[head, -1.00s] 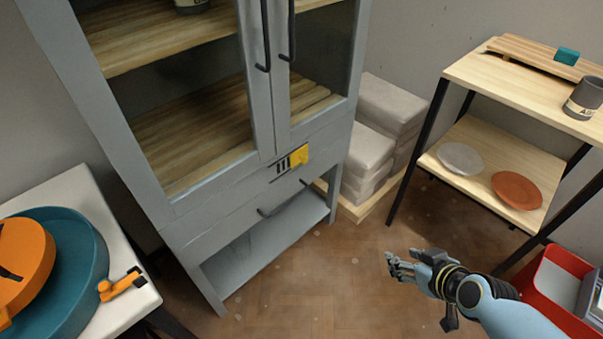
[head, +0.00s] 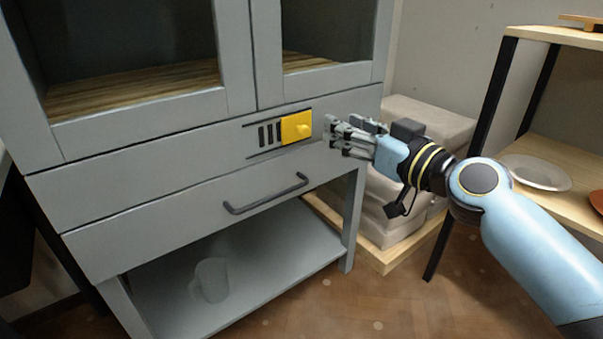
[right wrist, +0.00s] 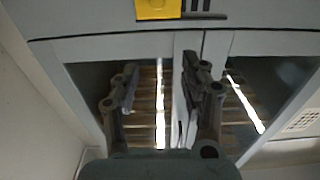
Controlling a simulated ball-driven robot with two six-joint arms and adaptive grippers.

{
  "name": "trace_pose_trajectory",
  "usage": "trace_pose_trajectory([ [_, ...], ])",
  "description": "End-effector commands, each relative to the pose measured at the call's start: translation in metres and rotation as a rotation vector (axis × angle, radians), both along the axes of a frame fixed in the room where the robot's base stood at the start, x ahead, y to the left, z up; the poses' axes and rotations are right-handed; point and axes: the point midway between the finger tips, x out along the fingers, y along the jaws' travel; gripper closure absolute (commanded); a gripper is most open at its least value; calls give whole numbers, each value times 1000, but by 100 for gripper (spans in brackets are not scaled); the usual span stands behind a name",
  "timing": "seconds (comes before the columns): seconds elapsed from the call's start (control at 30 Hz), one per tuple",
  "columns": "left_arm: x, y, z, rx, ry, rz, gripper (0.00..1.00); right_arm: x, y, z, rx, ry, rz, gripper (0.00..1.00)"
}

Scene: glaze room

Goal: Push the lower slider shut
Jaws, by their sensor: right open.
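The lower slider is a yellow plate with a small knob (head: 297,127) on the grey cabinet front, above the drawer handle. Dark vent slots show uncovered just to its left, and it sits at the right of its rails. It also shows at the top of the right wrist view (right wrist: 158,8). My right gripper (head: 332,136) is open and empty, a little to the right of the slider and apart from it, near the cabinet's right edge. In the right wrist view its two fingers (right wrist: 152,90) are spread. My left gripper is not in view.
A dark drawer handle (head: 266,194) sticks out below the slider. A pale mug (head: 210,280) stands on the cabinet's bottom shelf. Stacked pale bags (head: 395,200) lie on a wooden pallet behind my right arm. A shelf rack with a plate (head: 536,172) stands at the right.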

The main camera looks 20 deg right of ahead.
Motion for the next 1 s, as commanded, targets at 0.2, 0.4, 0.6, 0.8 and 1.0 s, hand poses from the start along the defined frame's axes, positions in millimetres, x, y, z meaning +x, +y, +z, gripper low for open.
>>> trace_pose_trajectory([
  [0.2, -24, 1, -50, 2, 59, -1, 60, 5, -1, -53, -7, 21, 0, 55],
  [0.4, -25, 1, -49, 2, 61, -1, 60, 21, 4, -49, -4, 16, -3, 55],
  [0.6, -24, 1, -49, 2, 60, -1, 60, 58, 18, -49, -3, 16, -1, 55],
  [0.8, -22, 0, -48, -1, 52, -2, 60, 91, 30, -51, -4, 19, -1, 55],
  [1.0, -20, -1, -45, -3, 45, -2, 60, 106, 35, -51, -7, 20, -1, 55],
])
